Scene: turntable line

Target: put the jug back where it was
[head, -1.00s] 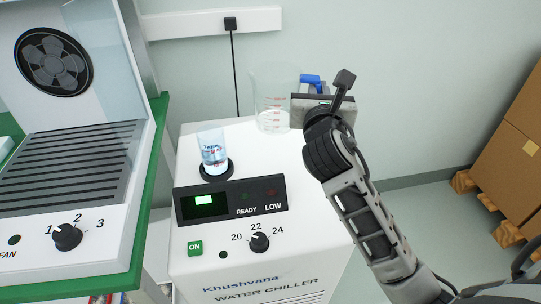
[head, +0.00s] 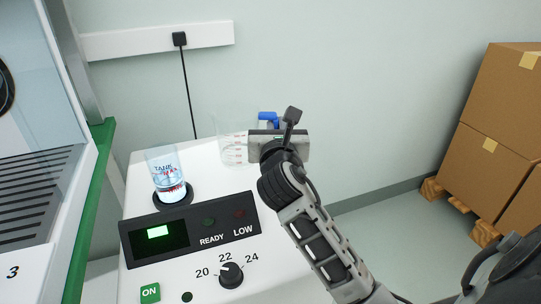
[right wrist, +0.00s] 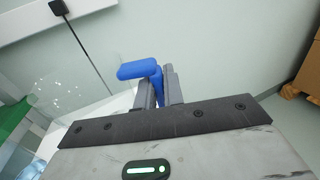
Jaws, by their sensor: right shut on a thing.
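The jug (head: 232,148) is clear with red markings and a blue handle (head: 267,119). It is at the back right of the white water chiller's top (head: 205,192); I cannot tell whether its base touches the surface. My right gripper (right wrist: 160,92) is shut on the blue handle, which shows between its fingers in the right wrist view (right wrist: 140,70). In the head view the gripper body (head: 280,143) hides part of the handle and the jug's right side. My left gripper is not in view.
A clear tank (head: 167,175) with water stands in a black ring on the chiller, left of the jug. The chiller's panel (head: 190,229) faces me. A green-edged cabinet (head: 92,200) stands at left. Cardboard boxes (head: 495,150) on a pallet are at right.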

